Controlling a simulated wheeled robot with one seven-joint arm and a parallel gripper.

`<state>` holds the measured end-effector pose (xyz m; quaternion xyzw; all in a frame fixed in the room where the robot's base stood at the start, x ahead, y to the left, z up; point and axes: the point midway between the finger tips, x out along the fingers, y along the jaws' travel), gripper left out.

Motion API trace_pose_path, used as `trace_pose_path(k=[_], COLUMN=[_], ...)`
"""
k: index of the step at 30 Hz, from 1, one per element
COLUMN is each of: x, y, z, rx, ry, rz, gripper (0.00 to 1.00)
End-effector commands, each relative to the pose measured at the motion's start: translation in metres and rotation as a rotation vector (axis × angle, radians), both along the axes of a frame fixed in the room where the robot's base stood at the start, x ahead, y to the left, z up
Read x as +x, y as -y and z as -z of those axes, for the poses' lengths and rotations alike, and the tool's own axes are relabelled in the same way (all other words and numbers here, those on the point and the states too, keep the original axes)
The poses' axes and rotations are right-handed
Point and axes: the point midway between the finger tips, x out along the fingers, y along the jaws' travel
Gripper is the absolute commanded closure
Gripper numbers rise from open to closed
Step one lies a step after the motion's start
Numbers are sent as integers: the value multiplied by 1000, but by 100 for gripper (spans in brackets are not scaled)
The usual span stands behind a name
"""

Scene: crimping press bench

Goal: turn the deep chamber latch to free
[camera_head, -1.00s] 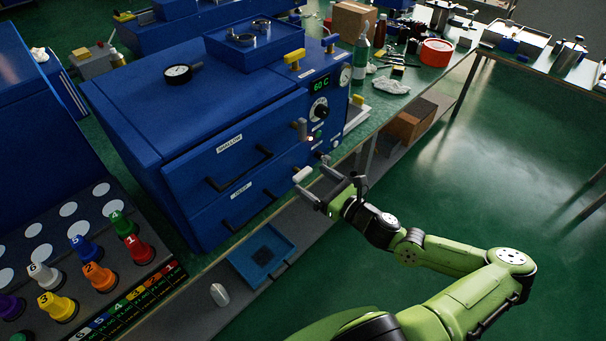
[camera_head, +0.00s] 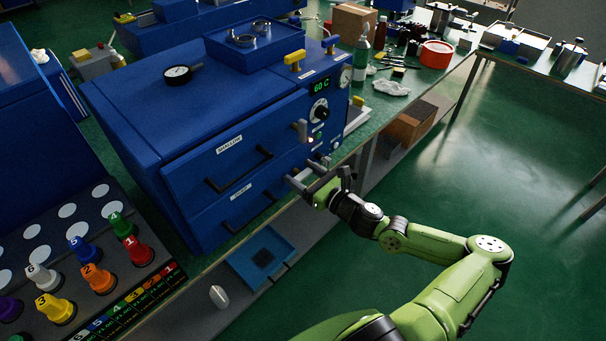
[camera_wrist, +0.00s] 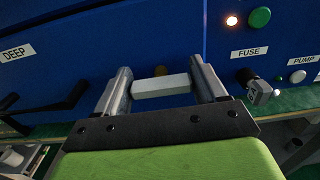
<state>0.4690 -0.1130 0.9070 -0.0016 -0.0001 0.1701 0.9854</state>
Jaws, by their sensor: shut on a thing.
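The deep chamber is the lower blue drawer front, with a DEEP label (camera_head: 240,193) and a dark handle; the label also shows in the wrist view (camera_wrist: 17,52). My gripper (camera_head: 300,173) is at the front's right end, shut on the latch, one finger at each end of the bar. In the head view the gripper mostly hides the latch.
The shallow latch (camera_head: 301,130) stands upright above, beside the SHALLOW drawer. The FUSE switch (camera_wrist: 258,87) and PUMP button (camera_wrist: 298,76) are close to the right of my fingers. A blue tray (camera_head: 243,270) sits below. The floor on the right is clear.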

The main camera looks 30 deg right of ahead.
Motion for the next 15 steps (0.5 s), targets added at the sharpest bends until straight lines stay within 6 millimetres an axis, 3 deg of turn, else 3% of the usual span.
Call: trace_pose_path(k=[8,15], x=[0,0], y=[-1,-2], z=[0,0], rx=[-68,-231], ry=[23,81], rz=[-1,-2], gripper=[60,60])
